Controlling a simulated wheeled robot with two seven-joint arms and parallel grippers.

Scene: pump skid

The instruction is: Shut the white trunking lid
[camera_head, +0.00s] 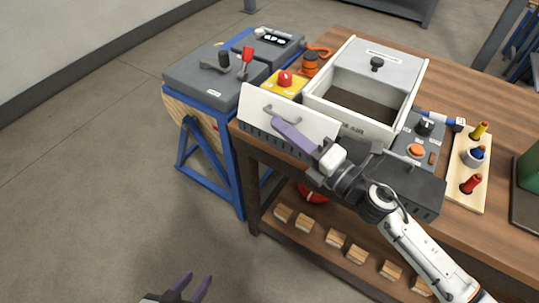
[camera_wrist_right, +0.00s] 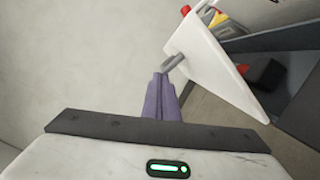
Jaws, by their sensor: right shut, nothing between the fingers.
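The white trunking lid (camera_head: 312,121) is a flat white panel with a grey bar handle (camera_head: 281,119), standing tilted up at the front-left table edge above a dark grey trunking (camera_head: 425,187). My left gripper (camera_head: 191,283) is open and empty, low over the floor.
A white box (camera_head: 362,124) with a knobbed, partly open cover (camera_head: 385,61) stands behind the lid. A yellow box with a red button (camera_head: 285,80) is close behind the lid's left end. A control box (camera_head: 421,138) and a wooden peg board (camera_head: 467,175) are to the right.

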